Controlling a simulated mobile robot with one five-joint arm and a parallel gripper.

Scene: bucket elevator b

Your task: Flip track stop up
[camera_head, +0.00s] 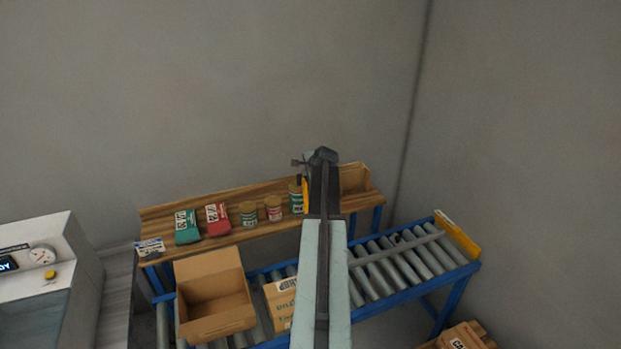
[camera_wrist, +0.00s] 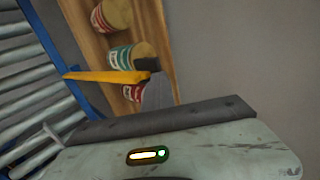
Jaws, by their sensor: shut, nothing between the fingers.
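A yellow bar with a black end, which looks like the track stop (camera_wrist: 105,76), shows in the wrist view. It runs from the blue conveyor rail out across the wooden shelf, its black end beside a grey gripper part. In the head view the yellow bar (camera_head: 305,195) stands roughly upright just left of my arm, partly hidden by it. My gripper (camera_head: 323,156) is shut and empty, at the arm's far end above the shelf. Whether it touches the bar cannot be told.
The blue roller conveyor (camera_head: 455,290) has a yellow end plate (camera_head: 457,235) at right. An open carton (camera_head: 213,300) and a closed box (camera_head: 281,303) stand on it. Cans and packets line the wooden shelf (camera_head: 160,218) behind. A white machine (camera_head: 40,260) stands at left.

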